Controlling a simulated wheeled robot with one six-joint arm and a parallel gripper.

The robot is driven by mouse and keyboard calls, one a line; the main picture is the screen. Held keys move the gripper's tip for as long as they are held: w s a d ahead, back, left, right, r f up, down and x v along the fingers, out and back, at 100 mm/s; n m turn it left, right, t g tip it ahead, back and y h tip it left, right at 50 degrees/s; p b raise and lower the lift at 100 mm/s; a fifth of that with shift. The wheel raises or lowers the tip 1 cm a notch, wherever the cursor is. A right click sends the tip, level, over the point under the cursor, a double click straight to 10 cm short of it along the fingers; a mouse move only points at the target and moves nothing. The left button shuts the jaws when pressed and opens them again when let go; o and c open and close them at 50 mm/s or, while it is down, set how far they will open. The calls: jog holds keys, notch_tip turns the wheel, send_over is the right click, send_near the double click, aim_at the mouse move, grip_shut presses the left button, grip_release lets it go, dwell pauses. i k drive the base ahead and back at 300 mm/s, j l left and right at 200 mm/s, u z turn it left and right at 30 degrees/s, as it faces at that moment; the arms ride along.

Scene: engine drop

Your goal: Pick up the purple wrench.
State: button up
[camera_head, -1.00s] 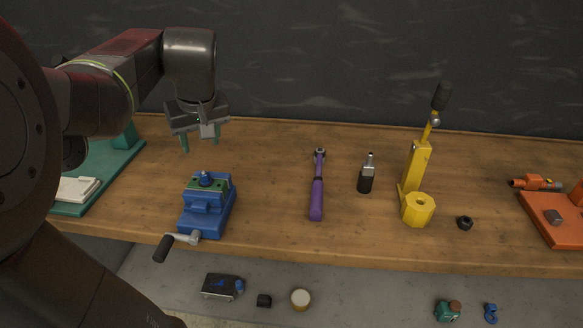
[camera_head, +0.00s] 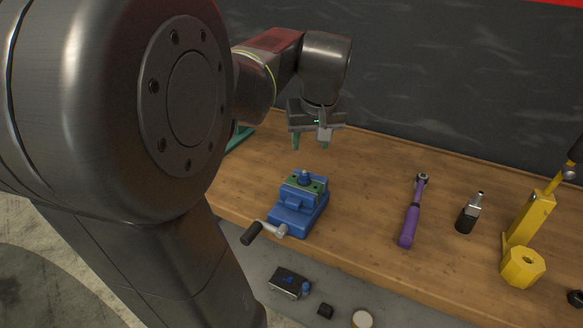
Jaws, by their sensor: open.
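The purple wrench (camera_head: 411,216), a ratchet type with a purple handle and a dark metal head, lies on the wooden workbench (camera_head: 362,220) right of the blue vise. Its head points to the back and its handle end to the front edge. My gripper (camera_head: 310,143) hangs above the bench behind the vise, left of the wrench and well apart from it.
A blue vise (camera_head: 298,205) with a black-ended crank stands left of the wrench. A black and silver tool (camera_head: 468,214) and a yellow press (camera_head: 527,225) stand to the right. Below the bench front lie a dark box (camera_head: 288,283) and small parts. Bench between vise and wrench is clear.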

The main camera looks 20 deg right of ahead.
aim_at(407, 232)
jog(key=k+l+z, duration=0.15)
jog(key=l, duration=0.3)
jog(key=k+l+z, duration=0.2)
jog(key=l, duration=0.2)
jog(key=l+z, duration=0.15)
jog(key=l, duration=0.3)
jog(key=i, duration=0.05)
